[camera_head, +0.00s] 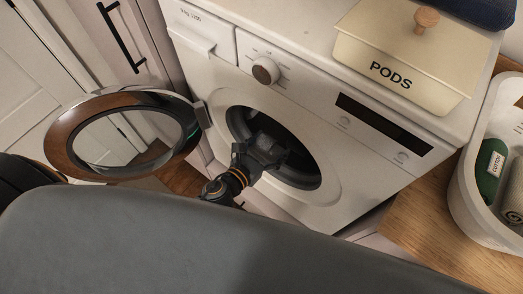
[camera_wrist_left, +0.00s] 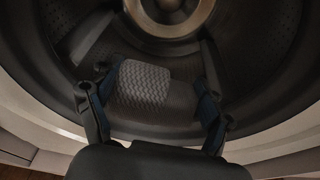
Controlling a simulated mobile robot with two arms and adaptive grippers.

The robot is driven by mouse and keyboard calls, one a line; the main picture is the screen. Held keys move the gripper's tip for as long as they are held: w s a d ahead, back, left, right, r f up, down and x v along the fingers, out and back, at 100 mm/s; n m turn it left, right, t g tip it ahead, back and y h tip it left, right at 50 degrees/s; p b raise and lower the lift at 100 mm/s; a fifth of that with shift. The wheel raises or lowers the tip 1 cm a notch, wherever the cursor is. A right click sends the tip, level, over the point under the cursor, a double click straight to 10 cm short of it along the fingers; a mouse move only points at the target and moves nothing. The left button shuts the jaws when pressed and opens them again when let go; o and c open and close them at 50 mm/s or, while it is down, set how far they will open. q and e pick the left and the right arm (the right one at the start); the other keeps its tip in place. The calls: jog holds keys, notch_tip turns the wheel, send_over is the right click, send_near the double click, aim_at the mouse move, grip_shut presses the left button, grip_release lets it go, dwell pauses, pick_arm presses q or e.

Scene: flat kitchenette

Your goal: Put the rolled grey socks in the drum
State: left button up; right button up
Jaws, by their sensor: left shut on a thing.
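The rolled grey socks (camera_wrist_left: 145,85) are a patterned, light and dark grey bundle in the left wrist view. My left gripper (camera_wrist_left: 153,104) is shut on them, with one finger on either side. In the head view, my left gripper (camera_head: 278,160) reaches into the round opening of the washing machine, and the socks are hidden there. The dark drum (camera_wrist_left: 265,65) surrounds the socks and fingers in the wrist view, with its pale round centre behind. The socks are inside the drum's mouth; I cannot tell whether they touch its wall. My right gripper is not in view.
The round washer door (camera_head: 62,135) stands open to the left. The white washing machine (camera_head: 215,85) carries a cream PODS box (camera_head: 365,55) and a dark blue folded cloth (camera_head: 485,10). A white basket (camera_head: 468,205) at right holds a green COTTON-labelled item (camera_head: 483,160) and a grey item.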

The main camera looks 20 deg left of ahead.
pick_arm(q)
jog(key=b+x, duration=0.3)
jog(key=x, duration=1.5)
jog(key=shift+w+r, duration=0.35)
jog(key=shift+w, duration=0.05)
jog(key=shift+d, duration=0.1)
jog(key=o, duration=1)
jog(key=shift+o, duration=0.2)
